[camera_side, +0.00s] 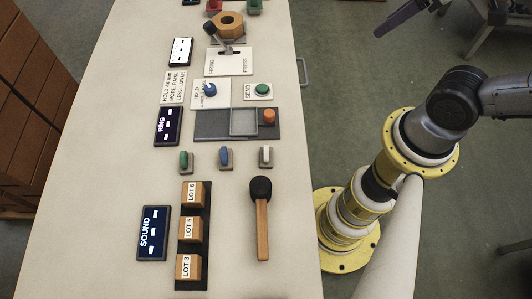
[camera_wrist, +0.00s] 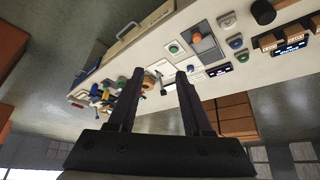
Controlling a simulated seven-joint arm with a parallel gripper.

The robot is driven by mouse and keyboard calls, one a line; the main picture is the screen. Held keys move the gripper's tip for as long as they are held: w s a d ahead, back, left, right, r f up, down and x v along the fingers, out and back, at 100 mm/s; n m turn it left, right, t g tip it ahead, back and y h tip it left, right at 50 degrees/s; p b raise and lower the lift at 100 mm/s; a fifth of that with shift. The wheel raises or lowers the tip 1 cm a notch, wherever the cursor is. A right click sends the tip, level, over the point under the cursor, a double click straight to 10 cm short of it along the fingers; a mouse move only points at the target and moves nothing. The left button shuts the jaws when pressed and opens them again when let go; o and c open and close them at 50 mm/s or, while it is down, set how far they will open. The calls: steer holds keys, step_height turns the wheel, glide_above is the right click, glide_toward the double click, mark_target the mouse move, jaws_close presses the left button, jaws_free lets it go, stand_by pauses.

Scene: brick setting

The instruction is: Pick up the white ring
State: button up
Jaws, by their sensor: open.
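A small white piece (camera_side: 266,155), which I take to be the white ring, stands on a small grey holder on the bench in the side view. A blue one (camera_side: 224,157) and a green one (camera_side: 184,161) stand to its left in the same row. In the wrist view the white piece (camera_wrist: 227,19) is small, near the top right. My gripper (camera_wrist: 160,73) is open, its two dark fingers apart with nothing held between them. In the side view a dark part of my gripper (camera_side: 401,18) shows at the top, off the bench's right side and well away from the white piece.
A mallet (camera_side: 261,215) lies in front of the white piece. Behind it are a grey tray (camera_side: 212,125), an orange knob (camera_side: 269,116) and button plates. Lot blocks (camera_side: 190,230) and a SOUND panel (camera_side: 152,232) stand front left. The bench between row and mallet is clear.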

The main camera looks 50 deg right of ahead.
steer(key=w+a+r+n, duration=0.2)
steer(key=w+n, duration=0.4)
steer(key=n, duration=0.4)
steer(key=n+g, duration=0.6)
steer(key=n, duration=1)
glide_above(266, 149)
step_height(266, 149, down, 19)
steer(key=f, duration=0.8)
steer(key=shift+s+f, duration=0.15)
steer(key=shift+s, duration=0.1)
steer(key=shift+w+f, duration=0.2)
steer(key=shift+f, duration=2.4)
jaws_close()
